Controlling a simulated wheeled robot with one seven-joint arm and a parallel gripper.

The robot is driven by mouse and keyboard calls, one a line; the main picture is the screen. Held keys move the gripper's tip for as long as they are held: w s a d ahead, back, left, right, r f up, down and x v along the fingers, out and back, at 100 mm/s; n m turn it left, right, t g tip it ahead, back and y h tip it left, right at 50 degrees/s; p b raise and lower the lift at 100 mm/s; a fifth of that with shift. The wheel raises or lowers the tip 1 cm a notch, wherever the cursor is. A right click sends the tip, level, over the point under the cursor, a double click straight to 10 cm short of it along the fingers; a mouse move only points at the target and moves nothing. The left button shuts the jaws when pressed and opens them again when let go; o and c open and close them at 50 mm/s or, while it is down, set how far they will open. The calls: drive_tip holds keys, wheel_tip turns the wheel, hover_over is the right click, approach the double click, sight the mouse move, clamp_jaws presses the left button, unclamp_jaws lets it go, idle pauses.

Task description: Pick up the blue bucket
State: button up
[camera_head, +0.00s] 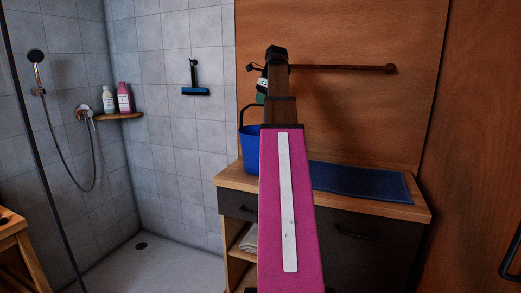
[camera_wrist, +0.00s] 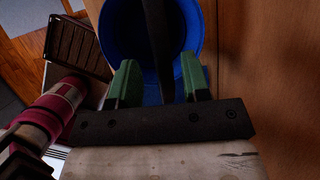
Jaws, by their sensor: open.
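The blue bucket (camera_head: 249,150) stands on the wooden counter, partly hidden behind my pink arm in the head view. Its dark handle (camera_head: 243,112) is raised. My gripper (camera_head: 261,90) is above the bucket, mostly hidden by my arm. In the wrist view, the open bucket (camera_wrist: 124,32) lies beyond my gripper (camera_wrist: 158,70). The two green fingers are open, and the dark handle (camera_wrist: 156,45) runs between them with gaps on both sides. I cannot tell how deep the handle sits between the fingers.
A blue mat (camera_head: 360,183) lies on the wooden counter (camera_head: 420,212), right of my arm. A wooden rail (camera_head: 340,68) crosses the wall behind. The tiled shower at left holds a shelf (camera_head: 120,116) with bottles and a squeegee (camera_head: 195,91).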

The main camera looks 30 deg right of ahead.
sight(261, 106)
drive_tip(key=x, duration=0.4)
drive_tip(key=shift+f, duration=0.2)
clamp_jaws()
drive_tip(key=shift+r, duration=0.15)
